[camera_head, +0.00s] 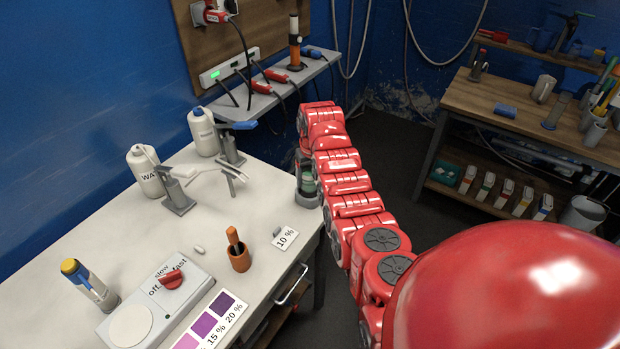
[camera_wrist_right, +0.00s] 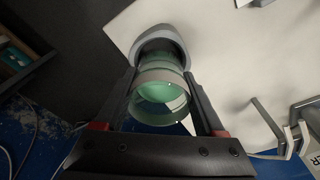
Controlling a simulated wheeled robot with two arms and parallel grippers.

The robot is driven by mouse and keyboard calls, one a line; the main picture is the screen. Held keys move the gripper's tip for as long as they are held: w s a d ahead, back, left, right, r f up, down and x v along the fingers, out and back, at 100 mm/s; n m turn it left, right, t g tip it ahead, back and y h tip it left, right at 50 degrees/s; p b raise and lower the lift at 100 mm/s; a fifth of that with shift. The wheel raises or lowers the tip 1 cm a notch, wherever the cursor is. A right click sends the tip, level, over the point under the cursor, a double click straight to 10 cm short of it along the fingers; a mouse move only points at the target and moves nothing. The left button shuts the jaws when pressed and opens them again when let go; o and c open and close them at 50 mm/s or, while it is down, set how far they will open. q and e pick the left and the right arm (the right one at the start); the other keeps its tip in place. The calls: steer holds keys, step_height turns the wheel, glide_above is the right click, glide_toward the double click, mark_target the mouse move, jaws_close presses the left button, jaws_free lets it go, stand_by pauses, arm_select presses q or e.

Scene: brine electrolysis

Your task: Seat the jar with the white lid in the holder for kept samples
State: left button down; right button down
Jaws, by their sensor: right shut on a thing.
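My right gripper (camera_wrist_right: 165,130) is shut on a clear glass jar (camera_wrist_right: 158,92) with green contents, its fingers on either side of it. The jar's far end meets a round grey holder (camera_wrist_right: 165,36) in the right wrist view. I cannot tell whether it is fully down in it, and I cannot make out a white lid. In the head view the jar (camera_head: 308,182) shows as a green patch at the grey holder (camera_head: 308,199), by the table's right edge, partly behind my right arm. My left gripper is not in view.
The white table (camera_head: 205,218) carries white bottles (camera_head: 146,172), metal stands, an orange mortar (camera_head: 239,258) with pestle, a "10 %" card (camera_head: 285,239), a red-knobbed stirrer box (camera_head: 157,303) and a purple colour chart (camera_head: 209,321). A wooden bench (camera_head: 520,128) stands at right.

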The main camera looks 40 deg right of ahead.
steer(key=shift+f+b, duration=0.5)
steer(key=shift+f, duration=0.1)
stand_by(1.0)
steer(key=shift+f+b, duration=0.15)
steer(key=shift+b, duration=0.2)
steer(key=shift+f, duration=0.35)
steer(key=shift+b, duration=0.3)
stand_by(0.5)
steer(key=shift+f+b, duration=0.5)
steer(key=shift+b, duration=0.05)
steer(key=shift+s+f, duration=0.15)
steer(key=shift+f, duration=0.05)
stand_by(0.3)
